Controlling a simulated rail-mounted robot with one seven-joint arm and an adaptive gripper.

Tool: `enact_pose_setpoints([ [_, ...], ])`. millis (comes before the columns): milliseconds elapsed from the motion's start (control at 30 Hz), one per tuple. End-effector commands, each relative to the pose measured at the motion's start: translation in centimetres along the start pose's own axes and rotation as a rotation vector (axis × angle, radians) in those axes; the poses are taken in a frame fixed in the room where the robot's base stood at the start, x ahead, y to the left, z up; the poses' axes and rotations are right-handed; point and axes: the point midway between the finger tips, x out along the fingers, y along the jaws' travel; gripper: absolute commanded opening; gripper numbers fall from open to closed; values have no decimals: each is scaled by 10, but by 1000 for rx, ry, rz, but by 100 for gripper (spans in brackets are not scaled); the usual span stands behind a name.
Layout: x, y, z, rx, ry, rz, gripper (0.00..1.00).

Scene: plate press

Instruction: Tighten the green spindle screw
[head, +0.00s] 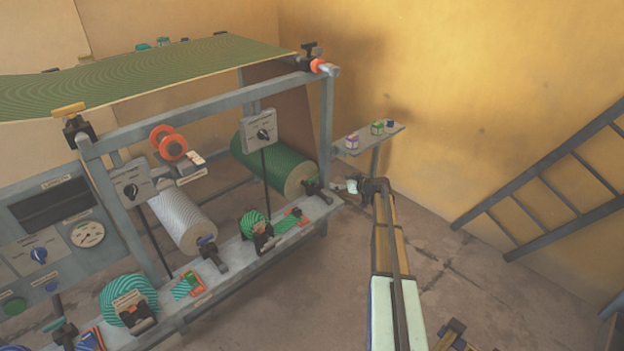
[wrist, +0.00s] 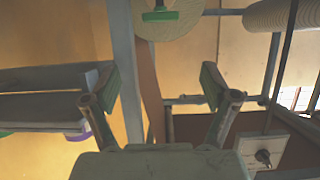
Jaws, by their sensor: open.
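The green spindle screw (wrist: 160,15) shows at the top edge of the wrist view, as a green bar on the pale round end of a roll. In the head view a small dark screw (head: 312,186) sits at the near right end of the dark green roll (head: 268,160). My gripper (wrist: 158,85) is open with nothing between its fingers. The screw lies beyond the fingertips, roughly in line with the gap and apart from them. In the head view my gripper (head: 350,187) is just right of the roll's end and the frame post; its fingers are small there.
A grey frame post (head: 327,130) stands beside the roll. A white roll (head: 183,222) with a blue screw (head: 206,241) is to the left. A ladder (head: 560,180) leans at the right wall.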

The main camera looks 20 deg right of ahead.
Motion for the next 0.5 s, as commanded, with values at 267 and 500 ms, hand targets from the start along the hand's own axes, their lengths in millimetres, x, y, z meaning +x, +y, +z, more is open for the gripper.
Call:
enact_pose_setpoints([
  [267,28,0,1,-19,-3,-5,85],
  [500,74,1,2,-18,-4,-5,85],
])
